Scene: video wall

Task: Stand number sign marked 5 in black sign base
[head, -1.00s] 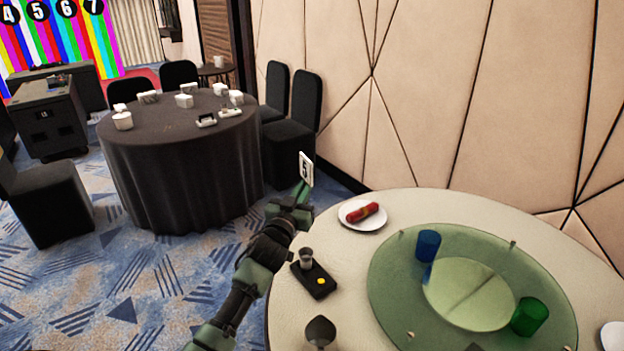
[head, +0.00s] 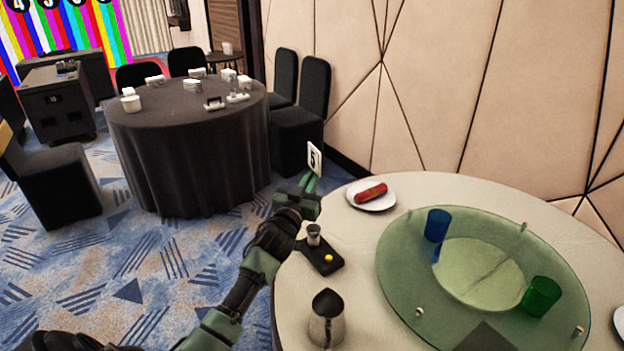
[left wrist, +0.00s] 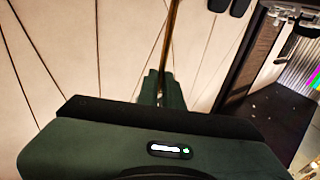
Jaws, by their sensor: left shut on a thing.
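The white number sign marked 5 (head: 315,158) is upright and slightly tilted in the head view, above the far left edge of the round cream table (head: 345,211). My left gripper (head: 309,184) is shut on its lower part and holds it up in the air. In the left wrist view, my left gripper's fingers (left wrist: 160,90) are close together, with a thin brown strip rising behind them. A dark flat shape (head: 487,338) lies at the turntable's near edge, cut off by the frame; I cannot tell whether it is the black sign base. My right gripper is out of view.
A glass turntable (head: 400,270) carries a blue cup (head: 437,225) and a green cup (head: 541,297). A black tray (head: 326,262), a metal pitcher (head: 327,322) and a plate (head: 387,203) with a red item stand nearby. A dark-clothed table (head: 185,165) is behind.

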